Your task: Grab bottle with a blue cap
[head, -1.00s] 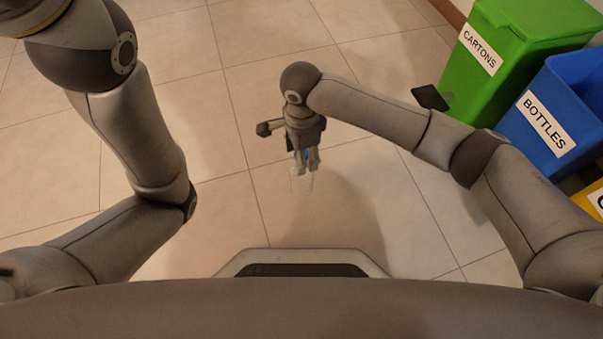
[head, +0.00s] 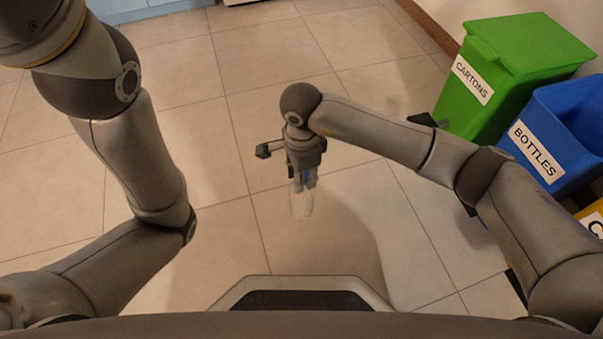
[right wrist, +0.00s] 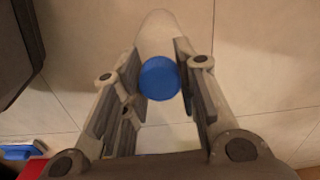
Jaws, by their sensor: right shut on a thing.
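The clear bottle (head: 302,204) hangs below my right gripper (head: 303,184) in the head view, above the tiled floor. In the right wrist view its blue cap (right wrist: 159,78) sits between the two fingers of my right gripper (right wrist: 160,82), and the pale bottle body (right wrist: 156,35) extends beyond it. The right gripper is shut on the bottle near its cap. In the head view the cap is mostly hidden by the fingers. My left arm comes in at the left of the head view, but its gripper is out of frame.
A green bin labelled CARTONS (head: 505,75), a blue bin labelled BOTTLES (head: 560,135) and part of a yellow bin (head: 592,213) stand at the right. The tiled floor (head: 215,110) around the bottle is open. A blue and red item (right wrist: 25,155) shows at the lower left of the wrist view.

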